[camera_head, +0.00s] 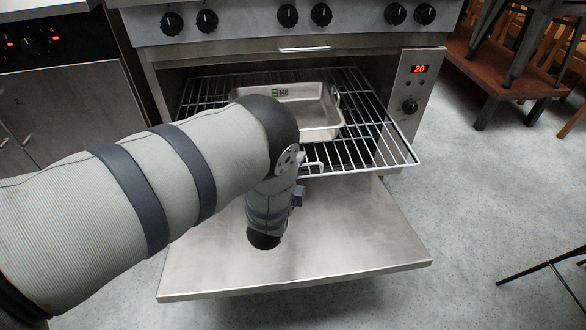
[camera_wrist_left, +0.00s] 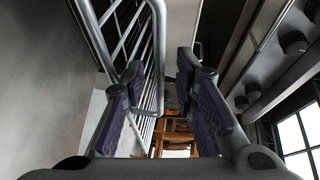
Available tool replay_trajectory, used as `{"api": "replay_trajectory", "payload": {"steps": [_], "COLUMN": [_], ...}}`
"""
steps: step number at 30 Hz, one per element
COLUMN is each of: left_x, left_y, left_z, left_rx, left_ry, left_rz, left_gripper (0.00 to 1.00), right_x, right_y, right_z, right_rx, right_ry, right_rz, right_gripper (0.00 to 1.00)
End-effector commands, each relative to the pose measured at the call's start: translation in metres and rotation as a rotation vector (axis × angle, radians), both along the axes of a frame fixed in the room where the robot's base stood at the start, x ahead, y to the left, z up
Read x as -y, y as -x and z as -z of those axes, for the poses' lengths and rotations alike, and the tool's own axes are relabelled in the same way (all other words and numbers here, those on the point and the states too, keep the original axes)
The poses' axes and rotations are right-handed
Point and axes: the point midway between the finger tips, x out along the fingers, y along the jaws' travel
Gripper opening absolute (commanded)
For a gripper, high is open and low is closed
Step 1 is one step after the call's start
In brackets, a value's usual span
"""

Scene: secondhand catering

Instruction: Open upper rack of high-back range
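The high-back range (camera_head: 250,25) has its oven door (camera_head: 340,245) folded down flat. The wire rack (camera_head: 375,130) sticks out of the oven over the door, with a shallow metal tin (camera_head: 325,130) on it. My left gripper (camera_head: 306,181) is at the rack's front edge, largely hidden behind my own arm in the head view. In the left wrist view the two fingers (camera_wrist_left: 162,75) stand apart, and the rack's bent wire edge (camera_wrist_left: 158,50) shows between them, nearer the left finger. Whether they touch cannot be told. My right gripper is not in view.
Control knobs (camera_head: 288,15) line the range's front, and a side panel (camera_head: 412,90) has a red display reading 20. Another appliance (camera_head: 65,110) stands at left. A brown low table (camera_head: 500,75) is at right. The floor (camera_head: 480,200) right of the door is mostly clear.

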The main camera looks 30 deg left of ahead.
Motion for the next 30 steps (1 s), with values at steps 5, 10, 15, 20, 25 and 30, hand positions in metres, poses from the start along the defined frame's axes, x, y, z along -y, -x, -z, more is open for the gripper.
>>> {"api": "replay_trajectory", "payload": {"steps": [5,10,15,20,25,30], "left_x": [0.011,0.021,0.027,0.029,0.028,0.028], "left_y": [0.037,0.080,0.106,0.112,0.112,0.112], "left_z": [-0.006,-0.014,-0.020,-0.021,-0.021,-0.020], "left_rx": [-0.006,-0.005,-0.002,-0.001,-0.001,-0.003], "left_ry": [0.000,-0.001,0.000,-0.001,-0.001,0.001], "left_rz": [0.003,0.002,0.001,0.001,0.001,0.000], "left_gripper": [0.27,0.27,0.27,0.27,0.27,0.27], "right_x": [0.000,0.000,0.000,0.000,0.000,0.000], "right_y": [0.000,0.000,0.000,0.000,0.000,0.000], "right_z": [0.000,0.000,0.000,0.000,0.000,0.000], "right_rx": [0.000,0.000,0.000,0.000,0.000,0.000], "right_ry": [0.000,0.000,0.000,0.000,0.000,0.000], "right_rz": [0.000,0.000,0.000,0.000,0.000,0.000], "right_gripper": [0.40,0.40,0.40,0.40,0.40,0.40]}}
